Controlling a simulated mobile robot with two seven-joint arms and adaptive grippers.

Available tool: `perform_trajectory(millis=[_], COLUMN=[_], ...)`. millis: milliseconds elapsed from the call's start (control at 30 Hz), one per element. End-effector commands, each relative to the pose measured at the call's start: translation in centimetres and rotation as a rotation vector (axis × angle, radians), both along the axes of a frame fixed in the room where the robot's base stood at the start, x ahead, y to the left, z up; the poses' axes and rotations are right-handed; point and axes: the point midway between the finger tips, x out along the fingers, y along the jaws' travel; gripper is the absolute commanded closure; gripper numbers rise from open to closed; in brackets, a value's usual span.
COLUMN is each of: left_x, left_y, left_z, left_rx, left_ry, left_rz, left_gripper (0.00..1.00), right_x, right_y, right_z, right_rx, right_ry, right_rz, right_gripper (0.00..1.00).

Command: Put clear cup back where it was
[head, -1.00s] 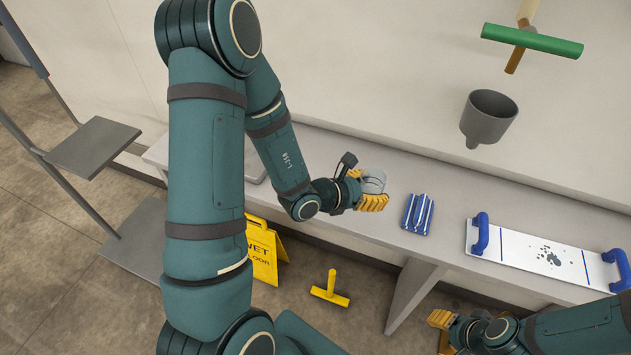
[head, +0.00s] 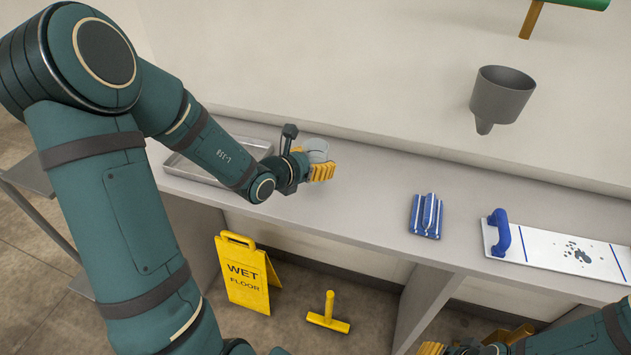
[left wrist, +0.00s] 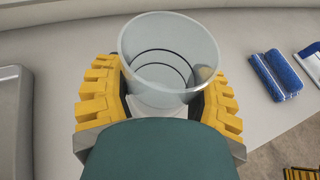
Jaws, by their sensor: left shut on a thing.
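The clear cup (head: 316,150) is upright between the yellow fingers of my left gripper (head: 318,168), over the back-left part of the grey counter (head: 350,205). In the left wrist view the cup (left wrist: 170,60) stands between both finger pads, and my left gripper (left wrist: 160,100) is shut on it. I cannot tell whether the cup's base touches the counter. My right gripper (head: 470,345) shows only partly at the bottom edge of the head view, and its opening is unclear.
A metal tray (head: 185,168) lies left of the cup. A grey funnel (head: 502,95) is on the wall. A yellow wet-floor sign (head: 245,275) stands below. The counter between cup and rolls is clear.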

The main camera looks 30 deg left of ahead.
Motion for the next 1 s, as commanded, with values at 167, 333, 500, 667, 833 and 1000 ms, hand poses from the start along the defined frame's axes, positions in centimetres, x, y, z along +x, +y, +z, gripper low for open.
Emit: perform_trajectory(millis=[167,333,500,667,833,1000], left_x=[0.0,0.0,0.0,0.0,0.0,0.0], left_y=[0.0,-0.1,0.0,0.0,0.0,0.0], left_z=[-1.3,-3.7,-4.5,-4.4,-4.8,-4.7], left_rx=[-0.001,-0.002,0.000,0.001,0.000,0.000], left_ry=[0.001,0.002,-0.001,-0.001,-0.001,-0.001], left_rz=[-0.001,-0.001,0.000,0.000,-0.001,-0.001], left_gripper=[0.82,0.82,0.82,0.82,0.31,0.06], right_x=[0.1,0.2,0.3,0.3,0.4,0.3], right_y=[0.0,0.0,0.0,0.0,0.0,0.0], right_z=[-0.4,-1.2,-1.4,-1.3,-1.7,-1.6], right_rx=[0.000,-0.001,-0.001,-0.001,-0.001,-0.001], right_ry=[-0.002,-0.005,-0.007,-0.007,-0.009,-0.009], right_rz=[-0.001,-0.001,-0.002,-0.002,-0.002,-0.002], right_gripper=[0.53,0.53,0.53,0.53,0.53,0.53])
